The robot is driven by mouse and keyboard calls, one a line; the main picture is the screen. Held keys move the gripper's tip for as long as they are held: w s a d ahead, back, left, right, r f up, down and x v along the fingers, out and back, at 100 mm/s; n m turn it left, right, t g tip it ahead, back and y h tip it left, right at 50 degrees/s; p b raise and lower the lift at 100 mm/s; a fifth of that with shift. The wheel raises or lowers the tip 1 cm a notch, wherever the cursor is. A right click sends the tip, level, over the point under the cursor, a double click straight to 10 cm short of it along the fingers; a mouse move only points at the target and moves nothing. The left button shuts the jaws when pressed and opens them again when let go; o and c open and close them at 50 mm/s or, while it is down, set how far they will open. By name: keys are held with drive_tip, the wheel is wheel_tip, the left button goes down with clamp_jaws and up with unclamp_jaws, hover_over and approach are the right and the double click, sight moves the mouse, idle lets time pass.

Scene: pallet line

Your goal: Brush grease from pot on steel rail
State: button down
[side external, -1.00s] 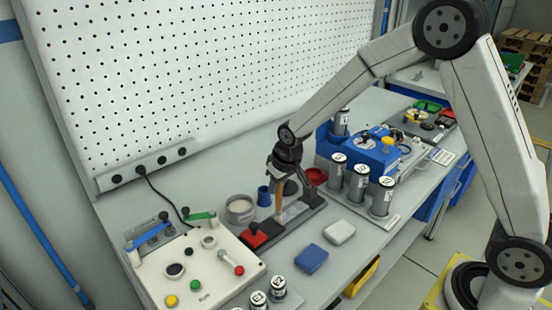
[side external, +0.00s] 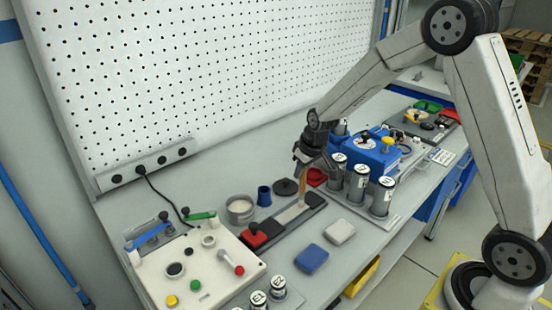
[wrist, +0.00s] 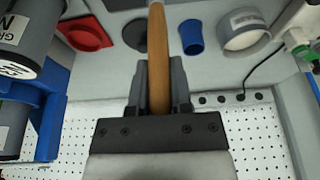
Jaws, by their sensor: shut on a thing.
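My gripper (side external: 304,166) is shut on the wooden handle of a brush (side external: 302,190), held roughly upright above the steel rail (side external: 289,214). The rail is a pale strip on a long dark base with a red block at its left end. The brush's lower end is over the right part of the strip; I cannot tell if it touches. In the wrist view the brush handle (wrist: 158,50) stands between the jaws of my gripper (wrist: 154,85); its bristles are out of sight. The open round pot (side external: 240,208) with pale contents stands left of the rail, apart from the brush.
A blue cup (side external: 264,196), a dark disc (side external: 286,187) and a red dish (side external: 316,177) lie behind the rail. Labelled cylinders (side external: 360,183) stand close at the right. A blue block (side external: 311,259) and a white block (side external: 339,232) lie in front. A control panel (side external: 215,262) is at the left.

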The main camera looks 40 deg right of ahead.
drive_tip(key=shift+a, duration=4.95)
wheel_tip(320, 180, up, 8)
drive_tip(key=shift+d, duration=0.1)
